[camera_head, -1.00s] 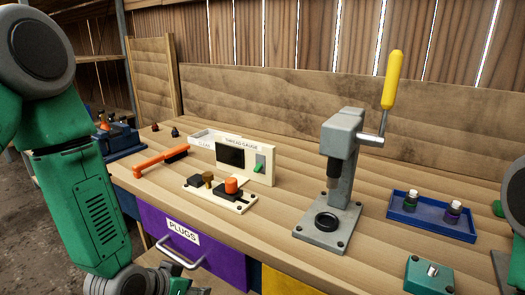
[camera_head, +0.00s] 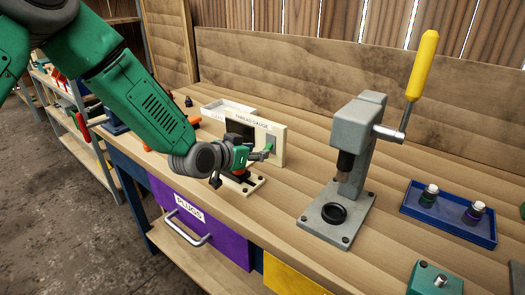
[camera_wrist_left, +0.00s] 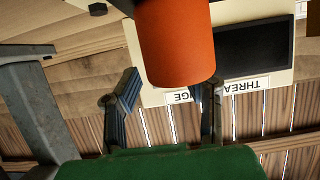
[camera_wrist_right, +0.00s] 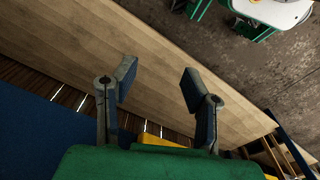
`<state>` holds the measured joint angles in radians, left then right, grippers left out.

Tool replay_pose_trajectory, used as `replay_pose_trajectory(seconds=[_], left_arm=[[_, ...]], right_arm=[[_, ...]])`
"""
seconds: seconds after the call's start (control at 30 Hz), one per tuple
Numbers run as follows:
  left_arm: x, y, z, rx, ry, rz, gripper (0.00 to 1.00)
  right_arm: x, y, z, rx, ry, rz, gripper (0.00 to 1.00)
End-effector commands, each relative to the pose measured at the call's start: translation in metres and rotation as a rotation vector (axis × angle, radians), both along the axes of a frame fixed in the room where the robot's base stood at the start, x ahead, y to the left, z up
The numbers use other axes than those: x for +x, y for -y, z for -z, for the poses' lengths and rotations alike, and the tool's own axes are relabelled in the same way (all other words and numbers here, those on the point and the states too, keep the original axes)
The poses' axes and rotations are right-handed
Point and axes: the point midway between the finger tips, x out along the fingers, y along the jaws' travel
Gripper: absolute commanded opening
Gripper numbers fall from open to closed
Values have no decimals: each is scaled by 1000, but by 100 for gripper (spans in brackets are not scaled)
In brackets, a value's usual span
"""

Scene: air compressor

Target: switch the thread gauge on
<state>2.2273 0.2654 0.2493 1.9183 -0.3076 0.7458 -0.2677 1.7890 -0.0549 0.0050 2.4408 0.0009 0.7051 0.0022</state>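The thread gauge (camera_head: 283,145) is a cream panel with a dark screen and a label, standing on the bench. A green switch lever (camera_head: 268,148) shows on its right part, close to my left gripper (camera_head: 248,160). My left gripper is in front of the panel; contact cannot be told. In the left wrist view the gauge appears upside down, with its screen (camera_wrist_left: 253,48) at right. An orange cylinder (camera_wrist_left: 175,45) hides its switch side. My right gripper (camera_wrist_right: 158,82) is open and empty.
A grey press (camera_head: 355,150) with a yellow handle stands right of the gauge. A blue tray (camera_head: 408,209) with two small bottles lies farther right. A purple PLUGS drawer (camera_head: 225,240) is under the bench.

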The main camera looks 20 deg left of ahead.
Motion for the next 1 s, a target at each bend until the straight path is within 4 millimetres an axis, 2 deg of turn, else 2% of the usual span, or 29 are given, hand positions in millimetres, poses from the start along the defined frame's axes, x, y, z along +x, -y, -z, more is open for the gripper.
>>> replay_pose_trajectory(seconds=[0.2,0.6,0.67,0.7,1.0], left_arm=[[24,7,11,-2,2,0,36],[30,9,13,-2,0,-1,36],[30,9,13,-2,0,-1,15],[30,9,13,-2,0,-1,1],[31,9,12,1,-6,-2,0]], right_arm=[[0,0,0,0,0,1,40],[0,0,0,0,0,0,40],[0,0,0,0,0,0,40],[0,0,0,0,0,0,40],[0,0,-2,0,0,1,40]])
